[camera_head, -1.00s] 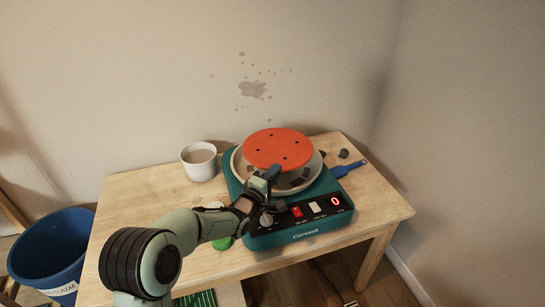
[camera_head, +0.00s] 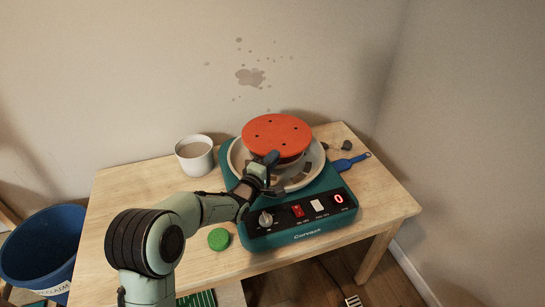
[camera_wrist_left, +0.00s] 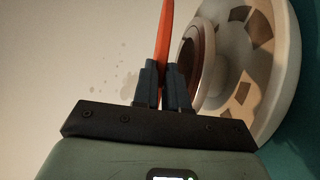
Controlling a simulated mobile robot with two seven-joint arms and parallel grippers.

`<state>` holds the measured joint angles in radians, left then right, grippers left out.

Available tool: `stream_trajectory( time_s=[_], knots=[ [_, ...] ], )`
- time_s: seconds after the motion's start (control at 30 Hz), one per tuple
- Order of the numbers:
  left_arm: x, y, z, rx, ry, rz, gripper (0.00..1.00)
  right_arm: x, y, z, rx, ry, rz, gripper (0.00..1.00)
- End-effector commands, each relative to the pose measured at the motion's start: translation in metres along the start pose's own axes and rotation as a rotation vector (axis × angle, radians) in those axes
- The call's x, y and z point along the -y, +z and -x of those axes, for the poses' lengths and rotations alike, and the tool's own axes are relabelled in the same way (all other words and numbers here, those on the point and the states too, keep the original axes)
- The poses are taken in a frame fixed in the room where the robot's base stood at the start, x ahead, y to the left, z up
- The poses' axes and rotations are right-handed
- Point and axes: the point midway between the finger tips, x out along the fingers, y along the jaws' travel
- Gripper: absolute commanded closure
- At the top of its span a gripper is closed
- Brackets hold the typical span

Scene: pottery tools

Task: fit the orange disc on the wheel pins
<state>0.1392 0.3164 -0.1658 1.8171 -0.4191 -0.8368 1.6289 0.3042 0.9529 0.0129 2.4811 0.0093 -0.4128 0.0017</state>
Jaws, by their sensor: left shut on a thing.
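The orange disc (camera_head: 277,133) has several small dark holes and is roughly level above the pottery wheel. My left gripper (camera_head: 268,163) is shut on the disc's near edge. In the left wrist view the disc (camera_wrist_left: 164,40) shows edge-on between the two fingers (camera_wrist_left: 160,85). The teal wheel machine (camera_head: 300,226) has a pale splash pan (camera_head: 318,155) around a wheel head that is mostly hidden under the disc. The wheel head shows beside the disc in the left wrist view (camera_wrist_left: 205,55), with a gap between them. The pins cannot be made out. My right gripper is not in view.
A white cup (camera_head: 195,156) stands left of the wheel on the wooden table (camera_head: 130,205). A green round object (camera_head: 219,239) lies near the machine's left front. A blue tool (camera_head: 350,162) and dark lumps (camera_head: 346,145) lie on the right. A blue bucket (camera_head: 40,250) stands at left.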

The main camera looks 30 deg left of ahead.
Motion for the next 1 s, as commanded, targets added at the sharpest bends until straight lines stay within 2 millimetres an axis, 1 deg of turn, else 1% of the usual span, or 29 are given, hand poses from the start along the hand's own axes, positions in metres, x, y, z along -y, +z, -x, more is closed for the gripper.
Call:
stream_trajectory(
  time_s=[0.4,0.5,0.7,0.97,1.0],
  knots=[
    [0.030,0.001,0.000,0.001,0.005,-0.001,1.00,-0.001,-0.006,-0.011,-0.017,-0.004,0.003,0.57],
    [0.037,0.000,0.000,0.000,0.005,-0.001,1.00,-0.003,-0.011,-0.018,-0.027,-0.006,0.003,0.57],
    [0.044,0.000,0.000,0.000,0.003,0.000,1.00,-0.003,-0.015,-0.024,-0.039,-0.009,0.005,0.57],
    [0.049,0.001,0.001,0.000,-0.008,0.001,1.00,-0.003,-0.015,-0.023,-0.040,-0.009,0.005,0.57],
    [0.049,0.001,0.001,0.000,-0.009,0.001,0.84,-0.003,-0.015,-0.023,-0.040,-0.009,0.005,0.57]
  ],
)
